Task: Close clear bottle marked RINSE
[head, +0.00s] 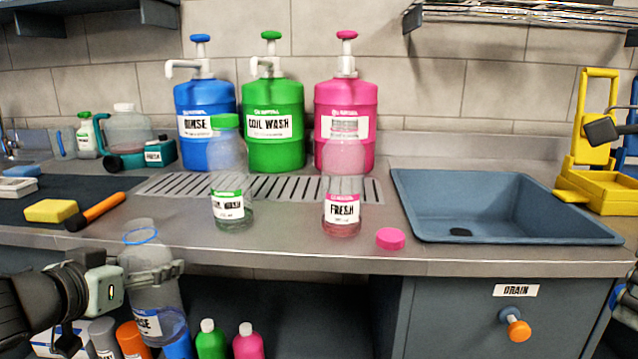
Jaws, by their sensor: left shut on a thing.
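My left gripper (158,274) is shut on a clear bottle (161,297) in front of the counter's front edge, at the lower left of the head view. The bottle leans slightly and has a white and blue label, partly readable as RINSE, with some liquid low in it. A blue ring circles its neck; I see no cap on top. No loose blue cap shows. My right gripper does not show; only a dark part, unclear, is at the right edge.
A clear bottle marked FRESH (342,208) stands beside a loose pink cap (390,238). A green-capped clear bottle (228,155) stands left of it. Blue (206,95), green (275,95) and pink (346,95) pump jugs line the back. The sink (500,205) is right.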

